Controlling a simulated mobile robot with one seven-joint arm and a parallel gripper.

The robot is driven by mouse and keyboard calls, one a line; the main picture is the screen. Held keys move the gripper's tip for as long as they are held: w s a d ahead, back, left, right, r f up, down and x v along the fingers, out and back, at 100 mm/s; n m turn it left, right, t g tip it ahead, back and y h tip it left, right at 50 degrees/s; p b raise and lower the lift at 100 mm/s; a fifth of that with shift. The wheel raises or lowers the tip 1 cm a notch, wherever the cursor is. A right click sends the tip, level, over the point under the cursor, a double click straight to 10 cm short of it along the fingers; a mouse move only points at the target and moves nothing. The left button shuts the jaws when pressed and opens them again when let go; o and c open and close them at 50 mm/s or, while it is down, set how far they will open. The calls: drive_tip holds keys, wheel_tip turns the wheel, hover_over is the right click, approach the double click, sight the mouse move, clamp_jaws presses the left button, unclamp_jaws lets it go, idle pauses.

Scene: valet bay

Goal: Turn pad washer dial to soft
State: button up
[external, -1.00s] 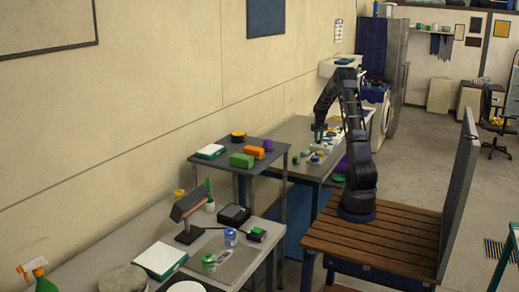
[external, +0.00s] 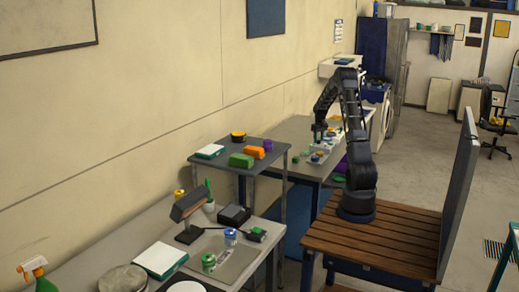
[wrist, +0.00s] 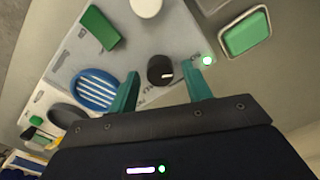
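In the wrist view a dark round dial (wrist: 161,70) with a short white mark stands on a pale grey panel (wrist: 178,30). This looks like the pad washer, though I cannot read any labels or tell the dial's setting. My gripper (wrist: 163,67) is open, with one teal finger on each side of the dial. I cannot tell whether either finger touches it. A small lit green spot (wrist: 207,60) is beside the right finger. In the external view my gripper (external: 320,133) points down over the far bench, too small to show the dial.
On or beside the panel are a green block (wrist: 100,28), a blue slotted disc (wrist: 97,90) and a white round piece (wrist: 146,6). A raised shelf (external: 215,160) with several items stands nearer the camera in the external view.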

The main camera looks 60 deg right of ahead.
idle(0.3)
wheel_tip(320, 180, up, 11)
drive_tip(key=shift+f, duration=0.15)
idle(0.4)
idle(0.4)
